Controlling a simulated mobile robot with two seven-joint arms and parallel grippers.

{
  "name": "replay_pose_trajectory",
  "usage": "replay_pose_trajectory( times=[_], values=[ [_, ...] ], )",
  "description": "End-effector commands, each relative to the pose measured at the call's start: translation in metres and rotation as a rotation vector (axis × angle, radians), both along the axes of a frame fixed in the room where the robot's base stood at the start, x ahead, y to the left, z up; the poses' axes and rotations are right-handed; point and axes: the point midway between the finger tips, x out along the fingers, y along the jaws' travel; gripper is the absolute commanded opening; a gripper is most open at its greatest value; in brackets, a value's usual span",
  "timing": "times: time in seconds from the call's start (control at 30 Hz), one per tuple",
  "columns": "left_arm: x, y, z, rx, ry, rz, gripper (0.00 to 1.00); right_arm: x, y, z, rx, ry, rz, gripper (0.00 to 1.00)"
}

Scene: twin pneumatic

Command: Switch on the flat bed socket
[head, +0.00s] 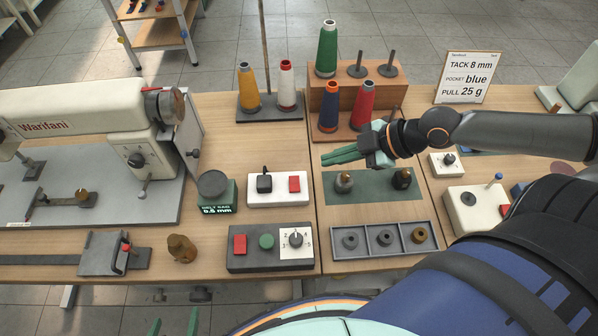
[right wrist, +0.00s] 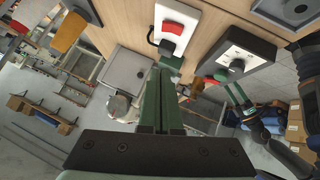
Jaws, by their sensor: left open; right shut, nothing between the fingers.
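A white socket box (head: 262,202) with a black plug and a red rocker switch (head: 294,184) sits on the table right of the flat bed machine (head: 70,115). The box also shows in the right wrist view (right wrist: 178,12). The rocker's on or off position cannot be told. My right gripper (head: 325,158) is shut and empty, pointing left, above the table to the upper right of the socket. In the right wrist view its green fingertips (right wrist: 166,70) appear just below the box; the gap is unclear. My left gripper (head: 172,325) is open at the bottom edge, only fingertips showing.
A grey box (head: 270,262) with a red switch, green button and dial stands in front of the socket. A dark round pot (head: 213,184) is to its left. Thread spools (head: 285,84) stand behind. A green mat (head: 372,190) with two weights lies below my right gripper.

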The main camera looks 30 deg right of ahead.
Motion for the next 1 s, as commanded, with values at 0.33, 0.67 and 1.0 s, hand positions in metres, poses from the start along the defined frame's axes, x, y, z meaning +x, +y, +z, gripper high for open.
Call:
replay_pose_trajectory(
  times=[0.33, 0.67, 1.0],
  values=[
    [0.003, 0.0, -0.035, 0.0, -0.005, 0.0, 0.95, 0.013, 0.012, -0.017, 0.001, -0.005, -0.003, 0.0],
    [0.003, 0.0, -0.048, -0.001, -0.006, 0.0, 0.95, 0.024, 0.024, -0.031, 0.003, -0.004, -0.001, 0.0],
    [0.003, 0.0, -0.05, -0.001, -0.007, 0.0, 0.95, 0.046, 0.047, -0.058, 0.006, 0.0, -0.003, 0.0]
  ],
)
